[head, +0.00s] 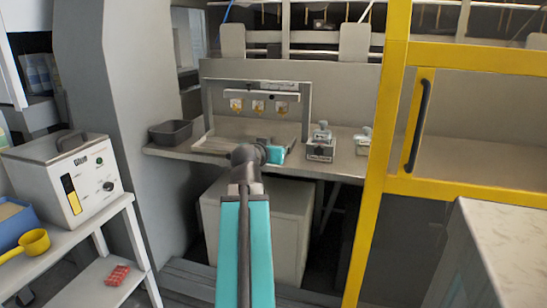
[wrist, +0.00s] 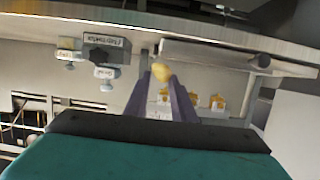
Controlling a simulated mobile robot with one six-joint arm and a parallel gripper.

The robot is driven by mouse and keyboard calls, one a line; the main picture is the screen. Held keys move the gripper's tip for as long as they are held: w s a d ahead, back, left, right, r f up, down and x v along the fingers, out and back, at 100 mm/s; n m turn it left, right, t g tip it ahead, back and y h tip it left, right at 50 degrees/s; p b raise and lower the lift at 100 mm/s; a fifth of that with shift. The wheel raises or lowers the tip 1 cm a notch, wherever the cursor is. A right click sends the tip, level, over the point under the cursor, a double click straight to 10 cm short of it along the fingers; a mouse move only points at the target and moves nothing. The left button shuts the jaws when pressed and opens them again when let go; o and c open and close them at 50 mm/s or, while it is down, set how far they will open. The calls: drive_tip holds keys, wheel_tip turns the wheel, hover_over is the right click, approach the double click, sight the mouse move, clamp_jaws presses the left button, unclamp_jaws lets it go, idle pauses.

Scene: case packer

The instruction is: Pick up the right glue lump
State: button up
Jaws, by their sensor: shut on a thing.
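My gripper (wrist: 160,76) shows in the wrist view with its two purple-grey fingers closed around a small yellow glue lump (wrist: 161,71) at the fingertips. Whether the lump still touches a surface cannot be told. In the head view the fingers and the held lump are hidden behind my own arm, which reaches over the bench near the tray. Three pale units with yellow-orange fill hang in a row below a bar: left (head: 236,106), middle (head: 258,107) and right (head: 281,107).
A dark bin (head: 171,132) stands left of the metal frame on the bench (head: 345,165). A grey box with a knob (head: 320,145) stands to the right. A yellow frame (head: 383,130) rises farther right. A white glue machine (head: 70,175) sits on a left-hand shelf.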

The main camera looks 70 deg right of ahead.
drive_tip(key=shift+s+a+r+b, duration=0.1)
drive_tip(key=shift+s+a+b, duration=0.25)
drive_tip(key=shift+a+b, duration=0.55)
drive_tip(key=shift+s+a+b, duration=0.35)
drive_tip(key=shift+a+b, duration=0.25)
drive_tip(key=shift+b, duration=0.55)
drive_tip(key=shift+s+a+r+b, duration=0.1)
drive_tip(key=shift+s+a+b, duration=0.25)
drive_tip(key=shift+a+b, duration=0.55)
drive_tip(key=shift+d, duration=0.1)
